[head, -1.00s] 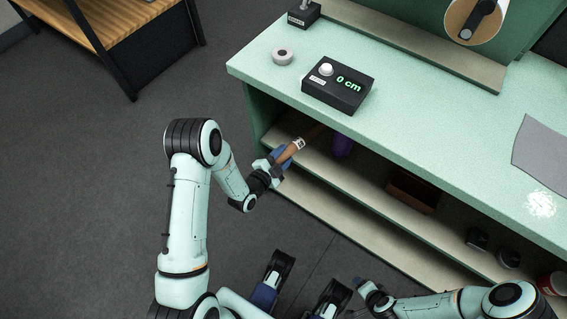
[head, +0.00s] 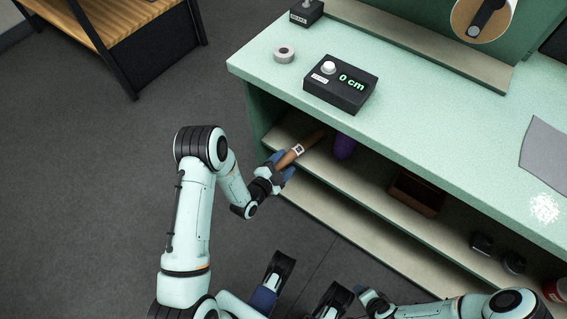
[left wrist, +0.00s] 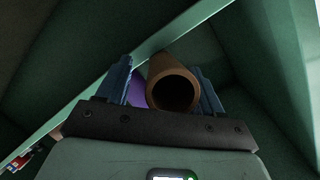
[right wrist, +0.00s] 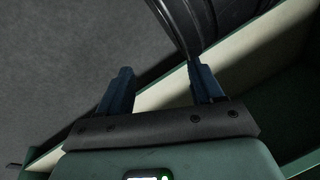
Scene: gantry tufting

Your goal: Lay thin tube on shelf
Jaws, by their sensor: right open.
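The thin brown tube (head: 311,140) with a white label lies on the upper shelf (head: 350,184) under the green bench top, its near end pointing out toward my left gripper. My right gripper (right wrist: 160,90) is open and empty, low in front of the bench.
A purple object (head: 344,147) stands on the shelf right of the tube. A brown box (head: 416,193) and dark round items (head: 482,243) are farther right.

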